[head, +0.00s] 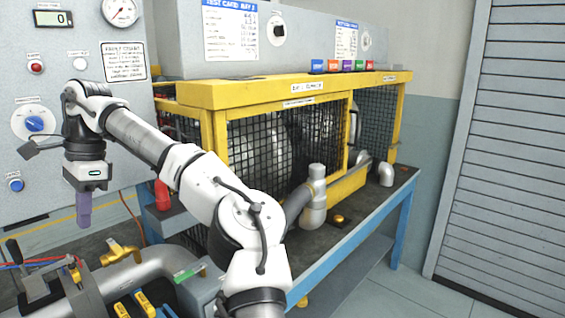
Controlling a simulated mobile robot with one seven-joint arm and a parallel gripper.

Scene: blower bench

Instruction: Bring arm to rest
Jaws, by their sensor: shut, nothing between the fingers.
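My arm reaches from the bottom centre up and left across the picture in the head view. My gripper (83,212) hangs pointing down at the left, in front of the grey control panel (110,95). Its purple-grey fingers are shut together with nothing between them. The gripper is in the air, apart from the pipework below it.
A blower in a yellow mesh cage (262,95) stands on a blue-framed bench (385,215) at the centre. A grey pipe (145,272) with a brass valve (120,252) lies below my gripper. A red object (162,195) stands nearby. Floor (400,285) is clear at right.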

